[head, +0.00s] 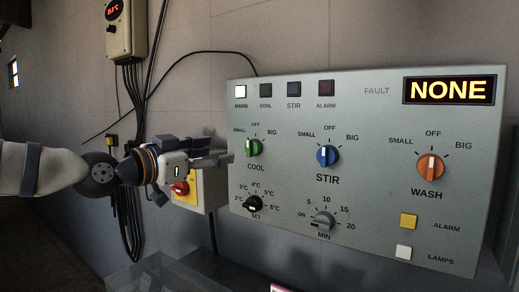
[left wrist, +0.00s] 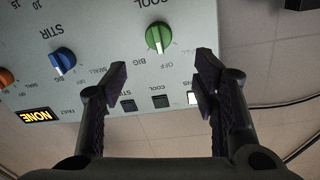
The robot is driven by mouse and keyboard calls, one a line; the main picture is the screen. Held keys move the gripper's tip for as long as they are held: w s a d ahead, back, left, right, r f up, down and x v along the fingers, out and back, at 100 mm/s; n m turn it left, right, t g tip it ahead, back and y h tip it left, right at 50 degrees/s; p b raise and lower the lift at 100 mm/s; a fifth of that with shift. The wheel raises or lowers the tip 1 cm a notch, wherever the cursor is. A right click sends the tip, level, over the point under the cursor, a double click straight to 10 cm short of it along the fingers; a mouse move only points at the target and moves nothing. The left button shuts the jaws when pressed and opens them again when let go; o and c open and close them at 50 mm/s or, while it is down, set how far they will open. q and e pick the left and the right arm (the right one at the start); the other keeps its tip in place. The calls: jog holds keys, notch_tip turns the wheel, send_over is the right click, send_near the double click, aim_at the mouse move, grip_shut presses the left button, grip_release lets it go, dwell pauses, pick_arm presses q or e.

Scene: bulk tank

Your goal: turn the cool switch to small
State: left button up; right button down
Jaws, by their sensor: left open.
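The cool switch (head: 254,147) is a green knob at the upper left of the grey control panel (head: 370,100). Its white mark points to about OFF; the SMALL label lies to the left of OFF. My left gripper (head: 226,157) is open and empty at the panel's left edge, just left of the green knob. In the left wrist view the panel appears upside down. There the green knob (left wrist: 159,38) shows beyond and between the two spread fingers (left wrist: 161,70), apart from both. My right gripper is in neither view.
The panel also carries a blue STIR knob (head: 327,156), an orange WASH knob (head: 430,167), a black SET knob (head: 253,204) and a grey timer knob (head: 322,221). A yellow box with a red switch (head: 181,188) sits just below my left gripper. The display (head: 449,90) reads NONE.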

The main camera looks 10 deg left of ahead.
aim_at(247, 148)
pick_arm(q)
jog(key=x, duration=0.3)
jog(key=b+x, duration=0.1)
jog(key=x, duration=0.2)
jog(key=f+b+x, duration=0.1)
jog(key=x, duration=0.3)
jog(key=shift+w, duration=0.1)
jog(key=shift+w+d+r+b, duration=0.2)
jog(key=shift+w+r+b, duration=0.05)
jog(key=shift+r+b, duration=0.05)
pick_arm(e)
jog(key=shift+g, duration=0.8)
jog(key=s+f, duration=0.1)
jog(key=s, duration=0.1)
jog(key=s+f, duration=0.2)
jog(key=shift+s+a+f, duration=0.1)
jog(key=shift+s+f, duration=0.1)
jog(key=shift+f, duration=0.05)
pick_arm(q)
jog(key=shift+r, duration=0.1)
jog(key=c, duration=1.2)
